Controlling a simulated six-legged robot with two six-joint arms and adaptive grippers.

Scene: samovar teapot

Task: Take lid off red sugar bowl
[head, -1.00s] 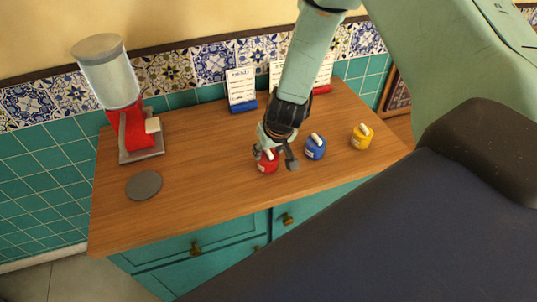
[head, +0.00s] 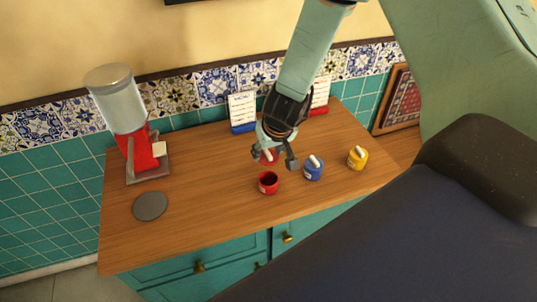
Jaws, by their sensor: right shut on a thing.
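The red sugar bowl (head: 268,184) stands upright on the wooden counter with its dark inside showing from above. My right gripper (head: 275,160) is above and slightly behind it in the picture, shut on the red lid (head: 268,157). The lid is clear of the bowl, with its pale handle between the fingers. Part of the lid is hidden by the gripper. My left gripper is not in the head view.
A blue bowl (head: 313,170) and a yellow bowl (head: 357,158), both lidded, stand to the right. A red dispenser (head: 142,153) and a grey disc (head: 150,206) are at left. Menu cards (head: 242,110) stand at the back. The counter (head: 205,190) between disc and red bowl is clear.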

